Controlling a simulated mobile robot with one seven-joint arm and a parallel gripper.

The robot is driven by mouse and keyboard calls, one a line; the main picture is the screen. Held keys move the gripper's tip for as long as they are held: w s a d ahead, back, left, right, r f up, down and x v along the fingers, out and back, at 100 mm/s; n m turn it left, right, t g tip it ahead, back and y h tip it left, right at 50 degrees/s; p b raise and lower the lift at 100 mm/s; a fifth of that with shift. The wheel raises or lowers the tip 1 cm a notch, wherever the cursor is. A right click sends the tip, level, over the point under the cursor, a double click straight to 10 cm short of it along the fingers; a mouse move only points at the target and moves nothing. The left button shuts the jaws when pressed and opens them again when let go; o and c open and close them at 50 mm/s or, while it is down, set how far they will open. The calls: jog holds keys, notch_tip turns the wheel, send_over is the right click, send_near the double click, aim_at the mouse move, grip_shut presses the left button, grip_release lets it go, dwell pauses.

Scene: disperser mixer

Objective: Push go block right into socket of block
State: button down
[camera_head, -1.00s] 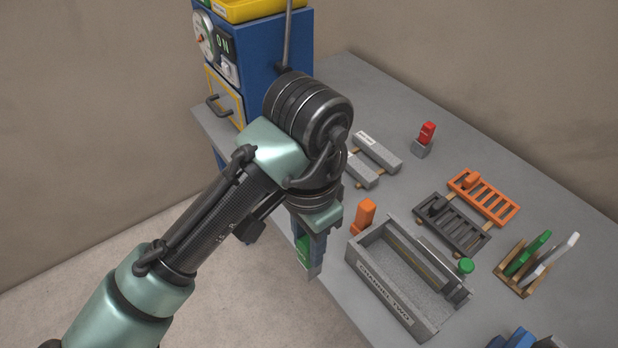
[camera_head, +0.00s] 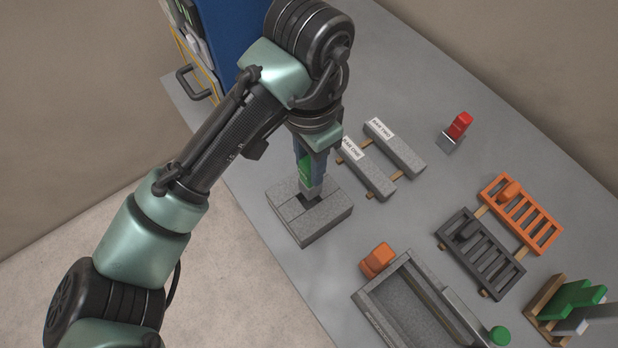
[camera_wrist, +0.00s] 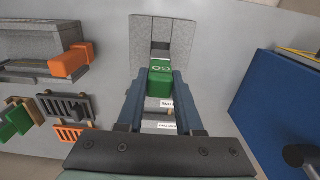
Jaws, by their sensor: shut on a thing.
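The go block has a green top marked "GO" and a grey lower part. My gripper (camera_head: 313,163) is shut on the go block (camera_head: 304,170); the block also shows between the fingers in the wrist view (camera_wrist: 160,78). The grey speckled socket block (camera_head: 318,217) lies on the table below, with a dark square socket (camera_head: 308,199) in its top. The grey lower end of the go block is at the socket. I cannot tell how deep it sits, as the gripper and block cover part of the opening.
Two grey bars (camera_head: 368,176) with labels lie behind. An orange block (camera_head: 378,260) stands beside a long grey tray (camera_head: 367,299). Dark (camera_head: 478,250) and orange (camera_head: 528,215) slotted racks lie at right. A blue machine (camera_head: 232,40) stands at back left.

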aim_at(309, 184)
jog(key=shift+f, duration=3.2)
jog(key=shift+f, duration=0.1)
jog(key=shift+f, duration=0.15)
jog(key=c, duration=0.6)
grip_release()
jog(key=shift+o, duration=0.2)
notch_tip(309, 184, up, 13)
jog(key=shift+f+p, duration=0.2)
jog(key=shift+p, duration=0.35)
